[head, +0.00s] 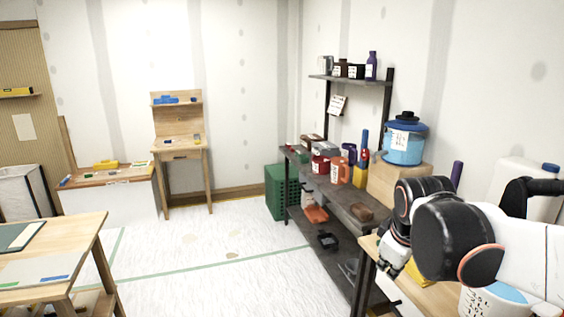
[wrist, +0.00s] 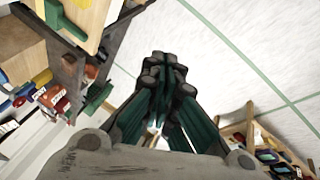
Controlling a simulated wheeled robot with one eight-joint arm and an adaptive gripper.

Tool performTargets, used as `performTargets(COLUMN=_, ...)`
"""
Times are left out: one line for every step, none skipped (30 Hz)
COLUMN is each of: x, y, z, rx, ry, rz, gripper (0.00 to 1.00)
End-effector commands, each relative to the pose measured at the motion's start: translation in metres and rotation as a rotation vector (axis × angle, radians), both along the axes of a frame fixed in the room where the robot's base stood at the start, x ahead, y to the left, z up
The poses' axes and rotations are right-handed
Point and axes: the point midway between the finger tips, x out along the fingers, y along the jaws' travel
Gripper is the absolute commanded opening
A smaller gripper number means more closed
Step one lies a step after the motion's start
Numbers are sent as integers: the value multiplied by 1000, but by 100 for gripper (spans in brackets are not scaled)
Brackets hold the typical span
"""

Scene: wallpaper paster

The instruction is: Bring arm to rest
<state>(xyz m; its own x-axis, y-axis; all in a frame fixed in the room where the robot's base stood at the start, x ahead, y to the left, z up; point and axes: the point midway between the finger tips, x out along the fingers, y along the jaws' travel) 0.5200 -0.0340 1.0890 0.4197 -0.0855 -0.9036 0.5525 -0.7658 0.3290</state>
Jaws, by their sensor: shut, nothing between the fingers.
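My arm reaches in from the right edge of the head view, bent, with its end pointing down. Open floor (wrist: 215,60) shows beyond the fingertips. In the head view the fingertips are small and partly dark, and the arm hides part of the table.
A dark metal shelf (head: 349,222) with bottles and cans stands along the right wall. A wooden table (head: 84,235) stands at the left. The floor (head: 200,262) in the middle is clear.

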Motion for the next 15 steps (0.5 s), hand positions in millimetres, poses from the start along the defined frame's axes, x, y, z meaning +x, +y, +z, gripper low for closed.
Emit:
performTargets(x=-17, y=4, z=2, rx=27, ry=-19, rz=-41, gripper=0)
performTargets(x=-25, y=6, z=3, rx=45, ry=-31, rz=-69, gripper=0)
performTargets(x=-36, y=8, z=4, rx=70, ry=-46, rz=-106, gripper=0)
performTargets(x=-44, y=10, z=5, rx=88, ry=-58, rz=-134, gripper=0)
performTargets(x=-52, y=12, z=5, rx=108, ry=-68, rz=-162, gripper=0)
performTargets(x=-63, y=15, z=4, rx=136, ry=-83, rz=-200, gripper=0)
performTargets(x=-71, y=16, z=4, rx=156, ry=-95, rz=-227, gripper=0)
performTargets(x=-79, y=18, z=3, rx=177, ry=-105, rz=-256, gripper=0)
performTargets(x=-89, y=20, z=1, rx=203, ry=-118, rz=-292, gripper=0)
performTargets(x=-97, y=22, z=0, rx=225, ry=-129, rz=-319, gripper=0)
performTargets(x=-104, y=23, z=-2, rx=245, ry=-139, rz=-346, gripper=0)
performTargets(x=-113, y=25, z=-4, rx=272, ry=-150, rz=-381, gripper=0)
performTargets(x=-119, y=27, z=-6, rx=292, ry=-159, rz=-405, gripper=0)
performTargets(x=-125, y=28, z=-8, rx=311, ry=-167, rz=-428, gripper=0)
performTargets(x=-132, y=29, z=-11, rx=334, ry=-175, rz=-456, gripper=0)
